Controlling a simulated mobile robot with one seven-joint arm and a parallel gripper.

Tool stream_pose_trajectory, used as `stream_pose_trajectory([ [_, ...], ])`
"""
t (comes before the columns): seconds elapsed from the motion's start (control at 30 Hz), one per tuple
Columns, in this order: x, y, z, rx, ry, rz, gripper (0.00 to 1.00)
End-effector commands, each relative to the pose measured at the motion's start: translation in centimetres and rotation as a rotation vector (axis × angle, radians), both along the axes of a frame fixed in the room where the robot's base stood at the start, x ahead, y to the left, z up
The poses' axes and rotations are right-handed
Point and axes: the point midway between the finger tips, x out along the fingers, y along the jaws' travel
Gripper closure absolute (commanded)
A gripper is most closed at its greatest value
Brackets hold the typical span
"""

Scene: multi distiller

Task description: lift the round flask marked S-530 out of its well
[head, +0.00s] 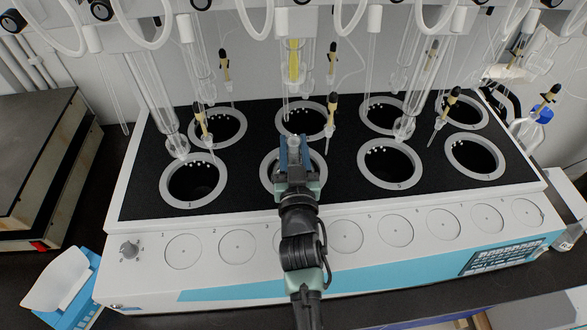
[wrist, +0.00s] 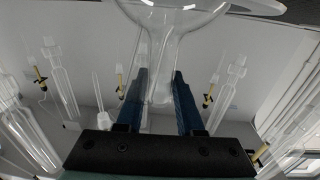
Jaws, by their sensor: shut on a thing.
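The round flask is clear glass. In the wrist view its neck (wrist: 161,78) runs between my two blue fingers, and its rounded glass bulb (wrist: 172,12) is cut off by the top edge. My gripper (head: 293,150) is shut on the neck, above the second front well (head: 267,175) from the left in the head view. A short glass tip (head: 294,141) shows past the fingers there. My gripper and arm hide the bulb and much of the well, so I cannot tell how deep the flask sits. I cannot read the S-530 mark.
Other wells in the black block have white rings, such as the front left one (head: 193,181) and the one to the right (head: 389,163). Glass condensers (head: 153,95) and tubes hang close around my gripper. A yellow-filled tube (head: 294,63) hangs just behind it.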

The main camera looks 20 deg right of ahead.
Motion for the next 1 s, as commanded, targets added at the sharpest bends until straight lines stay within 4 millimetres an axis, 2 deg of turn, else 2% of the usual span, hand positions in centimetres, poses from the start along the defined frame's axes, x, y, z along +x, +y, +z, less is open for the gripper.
stream_pose_trajectory([
  [0.17, 0.0, 0.0, 0.4, -0.001, -0.003, 0.000, 1.00],
  [1.0, 0.0, 0.0, 5.5, -0.002, -0.005, 0.000, 1.00],
])
